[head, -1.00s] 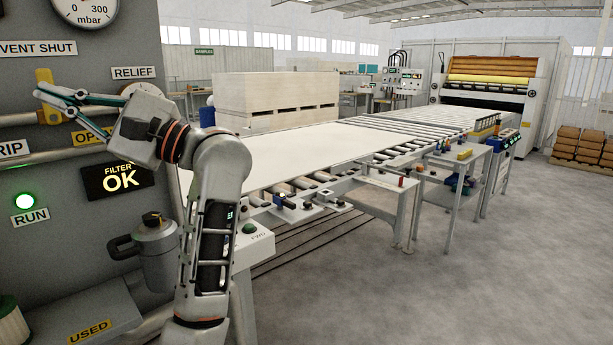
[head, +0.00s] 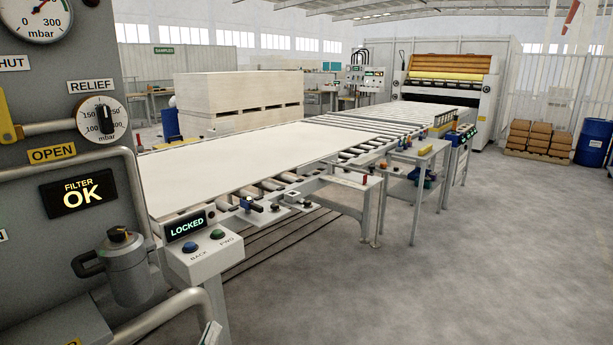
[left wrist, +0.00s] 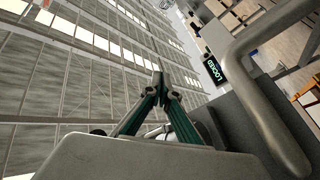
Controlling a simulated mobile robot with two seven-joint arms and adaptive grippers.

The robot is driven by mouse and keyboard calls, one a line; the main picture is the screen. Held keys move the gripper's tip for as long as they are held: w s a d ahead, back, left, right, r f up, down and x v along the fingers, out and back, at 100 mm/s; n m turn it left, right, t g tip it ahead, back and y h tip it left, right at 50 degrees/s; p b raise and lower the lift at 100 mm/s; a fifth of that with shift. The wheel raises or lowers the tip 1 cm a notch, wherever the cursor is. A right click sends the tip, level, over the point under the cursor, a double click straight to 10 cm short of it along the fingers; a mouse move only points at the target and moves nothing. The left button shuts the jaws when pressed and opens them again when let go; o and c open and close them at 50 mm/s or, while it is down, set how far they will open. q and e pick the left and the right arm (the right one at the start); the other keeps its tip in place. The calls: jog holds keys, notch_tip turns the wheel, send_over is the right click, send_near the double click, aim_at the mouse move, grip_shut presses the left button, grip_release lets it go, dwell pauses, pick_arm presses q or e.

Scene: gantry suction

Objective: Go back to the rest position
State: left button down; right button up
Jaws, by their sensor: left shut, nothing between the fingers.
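My left gripper (left wrist: 160,88) is shut and empty in the left wrist view, its two green-sided fingers meeting at the tips. In the head view only a small pale and green bit of it (head: 212,336) shows at the bottom edge, below the control box. In the left wrist view a thick grey bent pipe (left wrist: 262,95) stands close to the right of the fingers, apart from them in the picture. My right gripper is in neither view.
The grey vacuum panel (head: 45,130) fills the left side, with a relief dial (head: 101,118) and a filter canister (head: 127,268). The control box (head: 203,262) shows LOCKED. A white sheet (head: 240,165) lies on the roller table. The floor at right is open.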

pick_arm(q)
jog(key=s+f+m+g, duration=0.9)
jog(key=s+f, duration=1.3)
jog(key=f, duration=0.3)
jog(key=shift+s+f+g+y+p, duration=0.15)
jog(key=shift+f+g+y+p, duration=0.15)
jog(key=shift+g+p, duration=0.1)
